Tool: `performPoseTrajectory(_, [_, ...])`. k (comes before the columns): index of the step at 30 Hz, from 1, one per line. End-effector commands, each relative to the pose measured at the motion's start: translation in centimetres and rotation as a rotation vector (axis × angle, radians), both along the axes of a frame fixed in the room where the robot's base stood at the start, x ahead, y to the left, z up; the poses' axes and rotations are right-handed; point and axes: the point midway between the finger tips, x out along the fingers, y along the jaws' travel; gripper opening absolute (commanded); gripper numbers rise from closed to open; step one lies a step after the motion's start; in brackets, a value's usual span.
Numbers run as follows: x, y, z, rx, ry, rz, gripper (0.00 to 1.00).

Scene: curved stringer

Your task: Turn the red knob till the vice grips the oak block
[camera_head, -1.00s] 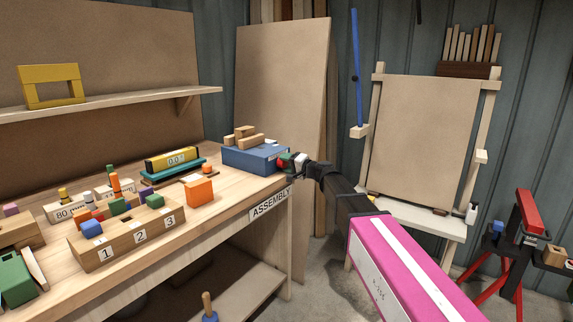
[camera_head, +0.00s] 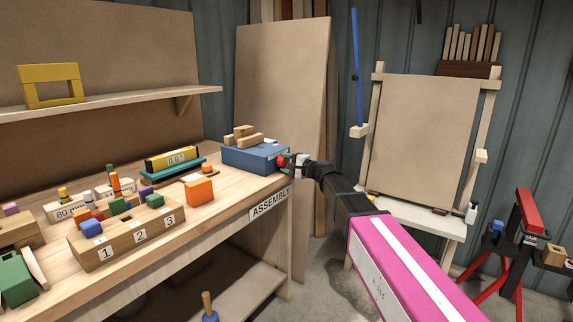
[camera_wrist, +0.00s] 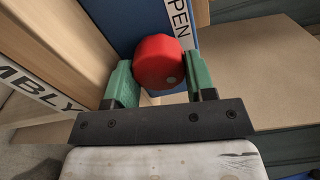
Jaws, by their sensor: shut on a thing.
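The red knob (camera_head: 282,161) is on the end of a blue box-like body (camera_head: 250,160) at the bench's right corner. The wrist view shows the knob (camera_wrist: 157,62) close up, with a small grey dot on its face. My gripper (camera_wrist: 158,72) has its green fingers on both sides of the knob and is shut on it. In the head view my gripper (camera_head: 290,161) partly covers the knob. Several pale wood pieces (camera_head: 245,136) lie on top of the blue body. I cannot tell which piece is the oak block, nor make out the vice jaws.
A wooden tray (camera_head: 120,252) marked 1, 2, 3 and an orange block (camera_head: 199,192) stand on the bench (camera_head: 215,212). An easel-like board (camera_head: 425,140) stands behind my arm. A red-topped stand (camera_head: 528,210) is at the far right.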

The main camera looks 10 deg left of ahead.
Motion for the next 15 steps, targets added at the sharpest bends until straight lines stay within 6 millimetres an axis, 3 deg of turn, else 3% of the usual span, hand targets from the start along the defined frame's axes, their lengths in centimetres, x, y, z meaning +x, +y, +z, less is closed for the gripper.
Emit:
performPoseTrajectory(7, [-0.02,-0.06,-0.08,-0.002,0.000,-0.001,0.26])
performPoseTrajectory(8, [-0.02,-0.06,-0.09,-0.003,-0.001,-0.001,0.53])
performPoseTrajectory(10, [-0.01,-0.05,-0.08,-0.003,-0.001,-0.001,0.76])
performPoseTrajectory(15, [-0.04,-0.04,-0.17,-0.004,-0.001,0.000,0.76])
